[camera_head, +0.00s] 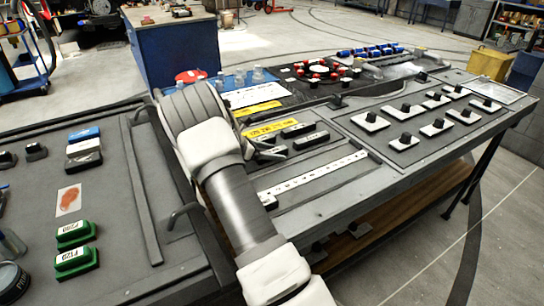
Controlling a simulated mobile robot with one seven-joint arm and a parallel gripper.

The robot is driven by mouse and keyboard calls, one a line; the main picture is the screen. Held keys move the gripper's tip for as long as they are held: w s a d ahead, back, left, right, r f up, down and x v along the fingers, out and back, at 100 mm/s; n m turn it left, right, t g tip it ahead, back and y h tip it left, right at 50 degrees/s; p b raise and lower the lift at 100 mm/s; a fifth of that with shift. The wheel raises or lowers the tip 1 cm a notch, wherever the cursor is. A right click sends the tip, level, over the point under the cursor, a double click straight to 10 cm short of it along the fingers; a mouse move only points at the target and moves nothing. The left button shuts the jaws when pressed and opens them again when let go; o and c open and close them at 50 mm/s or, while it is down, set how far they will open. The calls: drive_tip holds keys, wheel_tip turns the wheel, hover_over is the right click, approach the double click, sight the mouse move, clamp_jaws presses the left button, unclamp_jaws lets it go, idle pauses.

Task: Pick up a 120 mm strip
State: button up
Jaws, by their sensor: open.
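My gripper (272,150) is open at the end of my arm, low over the middle of the grey bench. It is just left of two short dark blocks with pale labels, a far one (297,129) and a near one (309,140). I see no contact with them. Yellow strips with black print, one farther back (257,109) and one nearer (283,126), lie behind them; the print is too small to read surely. I cannot tell which piece is the 120 mm strip. My forearm hides part of the bench.
A long white marked rule (312,174) lies in front of the gripper. Black-knobbed white plates (404,141) fill the right side. Green labelled blocks (76,261) sit at the left. Bottles (258,75) and a red-and-black ring of parts (318,70) stand behind.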

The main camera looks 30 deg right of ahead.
clamp_jaws()
drive_tip(key=shift+r, duration=0.15)
idle(0.4)
